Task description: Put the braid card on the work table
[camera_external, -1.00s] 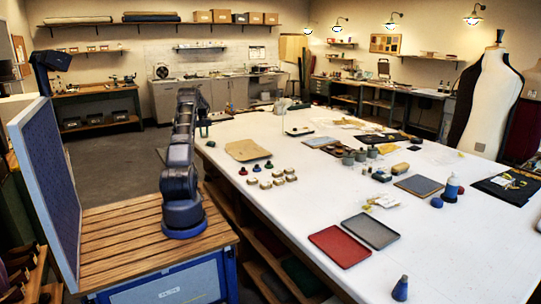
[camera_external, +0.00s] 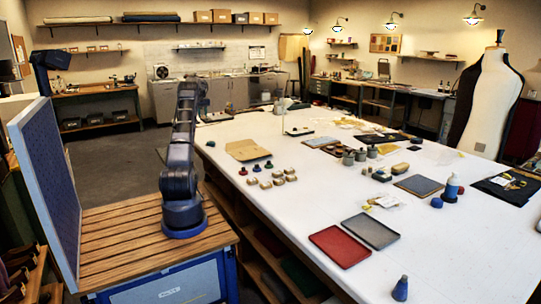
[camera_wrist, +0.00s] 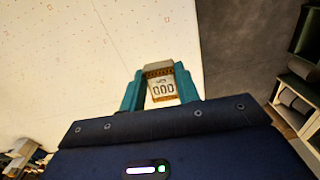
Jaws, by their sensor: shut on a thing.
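The braid card (camera_wrist: 161,92) is a small pale card with dark printed figures and a brown band along its top, seen in the wrist view. My gripper (camera_wrist: 158,72) is shut on it, with one teal finger at each side. The card shows in front of the white work table (camera_wrist: 90,60), near the table's edge; whether it touches the top I cannot tell. In the external view the work table (camera_external: 300,215) stands to the right of my arm. The card cannot be made out there, and my gripper is mostly hidden behind my arm.
Small stamps or weights (camera_external: 278,178) and a tan folder (camera_external: 248,150) lie near the table's left edge. A red tray (camera_external: 340,245) and a grey tray (camera_external: 370,232) lie at the front. Bare white tabletop lies between these groups. Dark floor (camera_wrist: 235,50) shows beyond the edge.

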